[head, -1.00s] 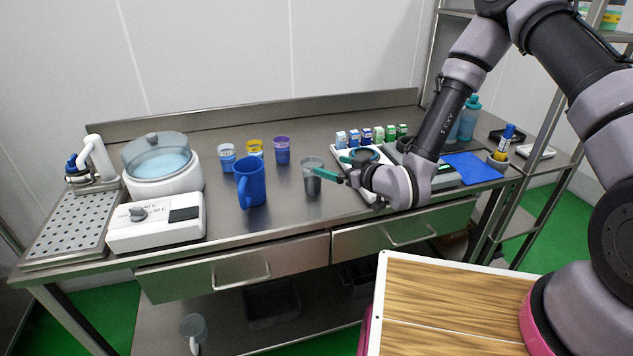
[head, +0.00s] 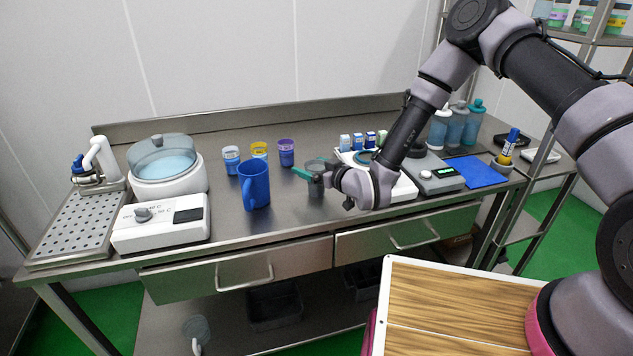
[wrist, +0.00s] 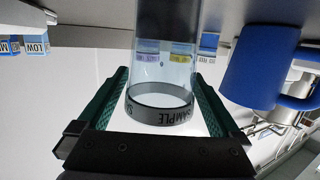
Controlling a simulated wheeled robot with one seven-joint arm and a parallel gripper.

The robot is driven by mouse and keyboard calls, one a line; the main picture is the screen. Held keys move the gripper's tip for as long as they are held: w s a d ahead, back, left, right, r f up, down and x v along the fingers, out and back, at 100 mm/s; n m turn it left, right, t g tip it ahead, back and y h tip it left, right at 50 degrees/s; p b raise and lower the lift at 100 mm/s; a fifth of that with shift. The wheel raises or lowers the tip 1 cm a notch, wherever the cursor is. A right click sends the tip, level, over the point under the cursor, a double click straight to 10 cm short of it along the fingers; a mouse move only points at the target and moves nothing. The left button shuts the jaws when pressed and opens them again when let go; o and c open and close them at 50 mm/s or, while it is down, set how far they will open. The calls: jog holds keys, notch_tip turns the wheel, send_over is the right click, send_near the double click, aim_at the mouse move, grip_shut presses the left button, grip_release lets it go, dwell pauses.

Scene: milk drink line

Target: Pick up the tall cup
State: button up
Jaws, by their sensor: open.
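The tall clear cup (head: 316,188) stands upright on the steel counter, right of the blue mug (head: 254,186). In the wrist view the cup (wrist: 165,60) is see-through with a grey band marked "SAMPLE"; part of it is cut off by the frame's top edge. My gripper (head: 308,168) is at the cup, and its green fingers are open, one on each side of it. In the wrist view small gaps show between the cup and both fingers (wrist: 160,73). The blue mug (wrist: 268,68) is close beside the right finger in that view.
Several small cups, such as the purple one (head: 286,152), stand behind the mug. A lidded white pot (head: 166,190) and a control box (head: 160,235) are at left.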

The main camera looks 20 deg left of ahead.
jog(key=shift+w+a+f, duration=0.1)
jog(key=shift+w+a, duration=0.2)
jog(key=shift+a, duration=0.1)
jog(key=c, duration=1.2)
jog(key=shift+c, duration=0.2)
